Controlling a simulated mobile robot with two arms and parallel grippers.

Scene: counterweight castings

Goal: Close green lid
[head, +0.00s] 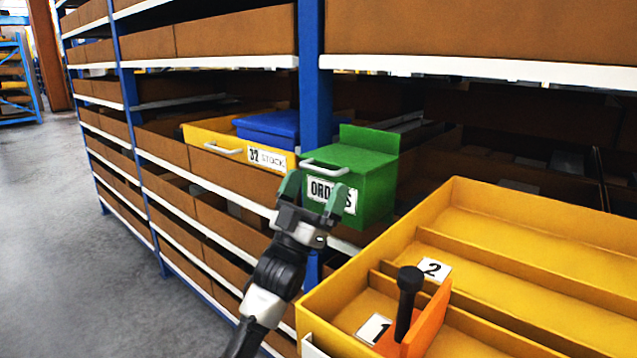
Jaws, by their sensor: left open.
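The green box (378,190) with an "ORDERS" label hangs at the blue shelf post. Its green lid (352,157) lies across the top, with a white handle (325,170) at the front edge and a raised plate behind it. I cannot tell whether a gap is left under the lid. My left gripper (320,192) is open, its green-tipped fingers apart in front of the label and just below the handle. It covers part of the label. Contact with the box cannot be made out. My right gripper is not in view.
A yellow bin (210,139) with a blue box (268,127) sits left of the post. A yellow divided tray (440,200) fills the lower right, holding an orange block (428,325) with a black peg (408,300). Open floor (60,230) lies at the left.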

